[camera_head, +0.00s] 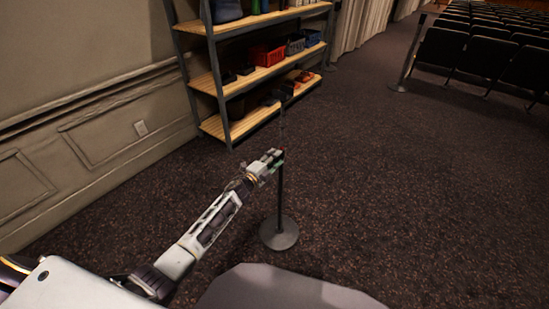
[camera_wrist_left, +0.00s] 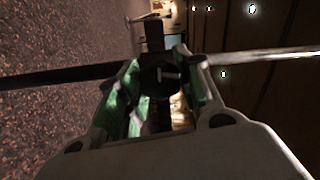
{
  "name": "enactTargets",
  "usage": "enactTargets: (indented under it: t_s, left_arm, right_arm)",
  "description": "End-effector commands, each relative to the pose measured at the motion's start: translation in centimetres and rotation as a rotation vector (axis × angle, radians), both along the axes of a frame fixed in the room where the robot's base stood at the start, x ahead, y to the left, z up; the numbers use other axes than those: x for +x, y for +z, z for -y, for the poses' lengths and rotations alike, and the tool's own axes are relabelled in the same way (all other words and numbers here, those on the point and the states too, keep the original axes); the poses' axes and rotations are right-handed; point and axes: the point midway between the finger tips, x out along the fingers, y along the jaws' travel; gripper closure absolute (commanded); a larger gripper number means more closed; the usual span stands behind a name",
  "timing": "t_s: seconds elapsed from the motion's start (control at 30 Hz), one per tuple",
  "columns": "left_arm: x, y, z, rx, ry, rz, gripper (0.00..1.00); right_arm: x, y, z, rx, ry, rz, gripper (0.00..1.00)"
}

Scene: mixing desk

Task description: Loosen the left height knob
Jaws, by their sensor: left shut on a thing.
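A dark stand with a round grey base (camera_head: 279,236) and a thin upright pole (camera_head: 281,192) stands on the carpet. My left gripper (camera_head: 277,156) reaches it from the left, at the upper part of the pole. In the left wrist view the pole (camera_wrist_left: 60,76) crosses the picture from side to side. A black knob (camera_wrist_left: 162,74) on the pole sits between the green-padded fingers. The gripper is shut on this knob. In the head view the fingers hide the knob. My right gripper is not in view.
A metal shelf with wooden boards (camera_head: 240,80) holds bins, including a red basket (camera_head: 267,54), against the wall behind. Rows of black seats (camera_head: 480,52) and a post (camera_head: 411,55) are at the upper right. The carpet right of the stand is clear.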

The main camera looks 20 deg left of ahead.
Motion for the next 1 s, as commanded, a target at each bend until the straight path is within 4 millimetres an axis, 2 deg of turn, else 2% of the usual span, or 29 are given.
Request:
enactTargets:
  t_s: [0.6, 0.63, 0.7, 0.8, 1.0]
  left_arm:
    - [0.07, 0.0, -0.25, -0.04, 0.004, -0.015, 0.88]
    - [0.07, -0.01, -0.24, -0.04, 0.004, -0.015, 0.62]
    - [0.06, 0.0, -0.24, -0.04, 0.004, -0.015, 0.53]
    - [0.04, 0.0, -0.17, -0.04, 0.003, -0.015, 0.42]
    - [0.02, 0.0, -0.08, -0.04, 0.001, -0.015, 0.42]
  right_arm:
    - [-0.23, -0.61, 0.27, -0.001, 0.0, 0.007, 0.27]
    - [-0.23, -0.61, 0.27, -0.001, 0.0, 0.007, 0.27]
    - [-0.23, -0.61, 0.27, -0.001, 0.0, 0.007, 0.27]
    - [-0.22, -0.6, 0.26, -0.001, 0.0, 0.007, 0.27]
    - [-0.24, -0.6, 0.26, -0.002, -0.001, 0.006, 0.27]
